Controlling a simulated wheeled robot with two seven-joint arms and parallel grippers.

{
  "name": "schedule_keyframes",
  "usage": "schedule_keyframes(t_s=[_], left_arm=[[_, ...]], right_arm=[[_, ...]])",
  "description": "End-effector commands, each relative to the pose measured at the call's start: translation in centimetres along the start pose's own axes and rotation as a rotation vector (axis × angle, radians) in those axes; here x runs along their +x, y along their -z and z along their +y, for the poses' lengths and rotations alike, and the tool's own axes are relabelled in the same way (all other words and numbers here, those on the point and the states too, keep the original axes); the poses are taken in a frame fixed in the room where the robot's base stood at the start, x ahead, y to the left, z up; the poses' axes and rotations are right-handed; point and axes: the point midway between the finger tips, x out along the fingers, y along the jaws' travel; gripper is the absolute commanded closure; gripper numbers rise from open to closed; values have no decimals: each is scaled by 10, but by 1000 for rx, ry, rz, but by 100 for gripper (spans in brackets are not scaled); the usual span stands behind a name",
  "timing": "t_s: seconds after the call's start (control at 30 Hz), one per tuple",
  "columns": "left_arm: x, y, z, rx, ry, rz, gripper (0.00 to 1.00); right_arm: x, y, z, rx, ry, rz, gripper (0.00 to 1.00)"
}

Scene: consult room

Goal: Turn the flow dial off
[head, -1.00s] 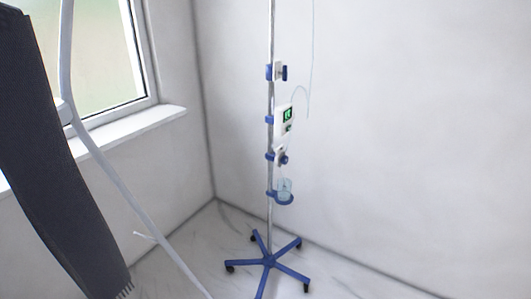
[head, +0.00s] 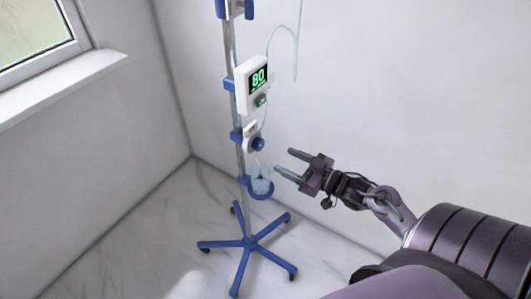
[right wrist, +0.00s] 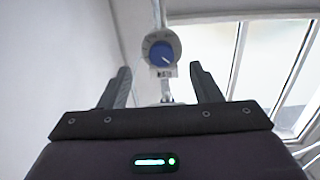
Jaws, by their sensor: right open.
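The flow dial (head: 257,144) is a blue knob on a small white unit, clamped to the pole of a wheeled stand (head: 233,104). In the right wrist view the dial (right wrist: 162,54) faces the camera, with a light pointer mark towards its lower right. My right gripper (head: 282,162) is open and empty, to the right of the dial and slightly lower, apart from it. In the right wrist view the dial shows beyond and between the open fingers (right wrist: 162,85). My left gripper is not in view.
Above the dial a white pump (head: 254,85) shows a green 80. Below it a clear cup (head: 262,182) sits in a blue holder, near my fingers. A thin tube (head: 297,50) hangs at the right. The stand's blue five-legged base (head: 249,243) is on the floor.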

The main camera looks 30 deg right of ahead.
Motion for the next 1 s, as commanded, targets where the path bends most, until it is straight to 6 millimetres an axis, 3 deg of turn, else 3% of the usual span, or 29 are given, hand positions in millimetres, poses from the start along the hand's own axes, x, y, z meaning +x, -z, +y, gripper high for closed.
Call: schedule_keyframes(t_s=[0.1,0.5,0.9,1.0], left_arm=[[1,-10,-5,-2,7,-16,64],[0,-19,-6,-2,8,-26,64],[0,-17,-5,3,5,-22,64],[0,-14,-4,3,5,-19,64]], right_arm=[[10,11,-4,-6,21,20,42],[68,12,-4,-6,17,19,42],[79,11,-4,-7,16,16,42],[78,11,-4,-7,16,16,53]])
